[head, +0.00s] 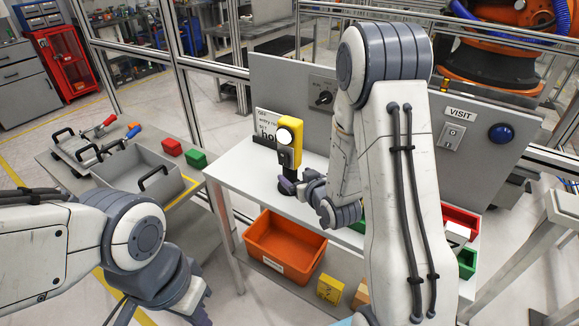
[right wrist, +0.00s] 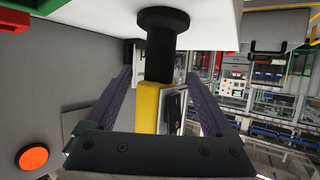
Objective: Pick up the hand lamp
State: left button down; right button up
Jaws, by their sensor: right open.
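The hand lamp (head: 290,138) is yellow with a black lower part and a bright round lens. It stands upright on the white table (head: 238,172). In the right wrist view the picture is upside down, and the lamp's yellow body (right wrist: 148,108) and black stem show between the two fingers. My right gripper (head: 299,185) is open at the lamp's lower part, with a finger on either side in the wrist view (right wrist: 159,76). Whether a finger touches it I cannot tell. My left gripper (head: 200,312) is partly seen at the bottom left, away from the lamp; its jaws are unclear.
A grey panel (head: 262,80) with switches stands behind the lamp, with a printed sign (head: 264,126) beside it. An orange bin (head: 285,247) sits below the table. A grey tray (head: 139,165) and tools lie on the left cart. My right arm hides the table's right part.

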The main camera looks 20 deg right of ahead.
aim_at(293, 173)
jog(key=shift+w+f+p, duration=0.1)
jog(key=shift+w+p, duration=0.2)
jog(key=shift+w, duration=0.1)
jog(key=p+x, duration=0.1)
jog(key=x, duration=0.2)
jog(key=shift+w+f, duration=0.15)
jog(key=shift+f, duration=0.1)
jog(key=shift+w+f, duration=0.25)
jog(key=shift+w, duration=0.15)
jog(key=shift+r, duration=0.1)
grip_shut()
